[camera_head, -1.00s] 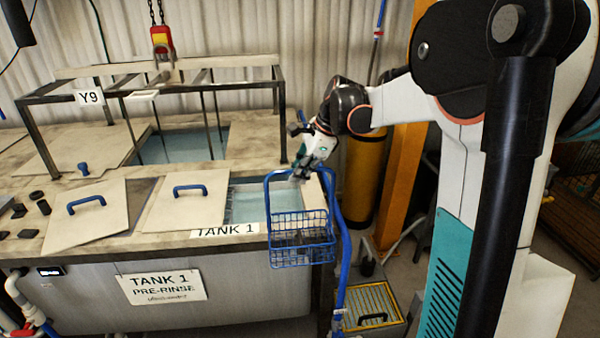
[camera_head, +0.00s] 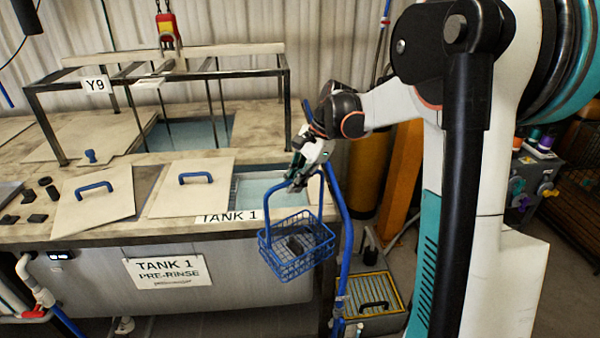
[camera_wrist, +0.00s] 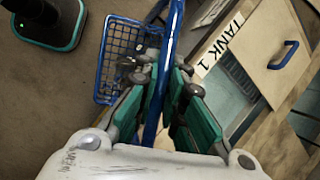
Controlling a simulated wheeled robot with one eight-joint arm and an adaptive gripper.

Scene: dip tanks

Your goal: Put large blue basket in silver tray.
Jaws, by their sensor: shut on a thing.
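The large blue wire basket (camera_head: 285,262) hangs from my gripper (camera_head: 298,184) by its tall blue handle, in front of the tank's right front edge. The basket is slightly tilted and has a dark object inside. In the wrist view the green-padded fingers of my gripper (camera_wrist: 165,92) close around the blue handle, and the basket (camera_wrist: 122,42) shows beyond them. A grey metal tray (camera_head: 8,191), possibly the silver tray, is cut off at the left edge of the head view, on the counter.
Tank 1 (camera_head: 165,270) has an open water bay (camera_head: 262,193) behind the basket. Lids with blue handles (camera_head: 190,190) and several small black blocks lie on the counter. A black frame (camera_head: 288,110) stands behind. A blue pipe (camera_head: 347,240) rises just right of the basket.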

